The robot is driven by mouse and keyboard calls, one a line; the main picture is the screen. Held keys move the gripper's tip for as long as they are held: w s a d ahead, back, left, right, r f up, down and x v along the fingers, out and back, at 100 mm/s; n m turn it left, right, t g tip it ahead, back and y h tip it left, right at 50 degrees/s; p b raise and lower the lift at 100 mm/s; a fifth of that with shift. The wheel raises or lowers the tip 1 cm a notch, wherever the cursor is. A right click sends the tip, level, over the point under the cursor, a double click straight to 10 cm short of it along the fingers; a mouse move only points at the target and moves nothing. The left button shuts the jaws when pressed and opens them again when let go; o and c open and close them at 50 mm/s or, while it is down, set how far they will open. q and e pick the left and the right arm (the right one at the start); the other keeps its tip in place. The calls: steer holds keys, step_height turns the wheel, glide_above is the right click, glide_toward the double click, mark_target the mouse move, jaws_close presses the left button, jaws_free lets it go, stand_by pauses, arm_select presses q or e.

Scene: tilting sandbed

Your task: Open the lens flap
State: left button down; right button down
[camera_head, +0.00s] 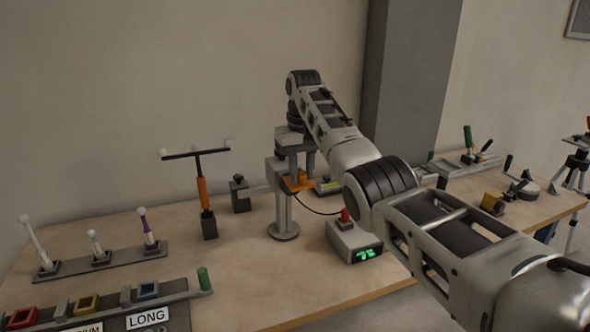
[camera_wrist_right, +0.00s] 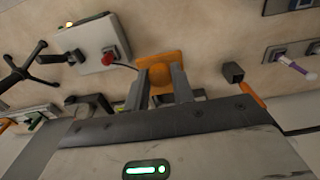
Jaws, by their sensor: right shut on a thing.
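An orange flap (camera_head: 298,183) is at the top of a grey post (camera_head: 283,215) with a round foot, in the middle of the table. My right gripper (camera_head: 296,168) reaches down to it from above. In the right wrist view the orange piece (camera_wrist_right: 161,62) lies at the tips of my right gripper's two fingers (camera_wrist_right: 160,84), which are shut on it. The fingers and wrist hide part of the post head, so I cannot tell the flap's exact angle. My left gripper is not in view.
A grey box (camera_head: 352,240) with a red button and green display stands right of the post. A T-shaped stand (camera_head: 203,190) with an orange stem is to the left. Bare wood lies in front of the post.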

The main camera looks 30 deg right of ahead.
steer(key=shift+s+f, duration=0.1)
steer(key=shift+f, duration=0.2)
steer(key=c, duration=1.2)
jaws_free()
steer(key=shift+o, duration=0.2)
steer(key=shift+r, duration=0.1)
steer(key=shift+r, duration=0.1)
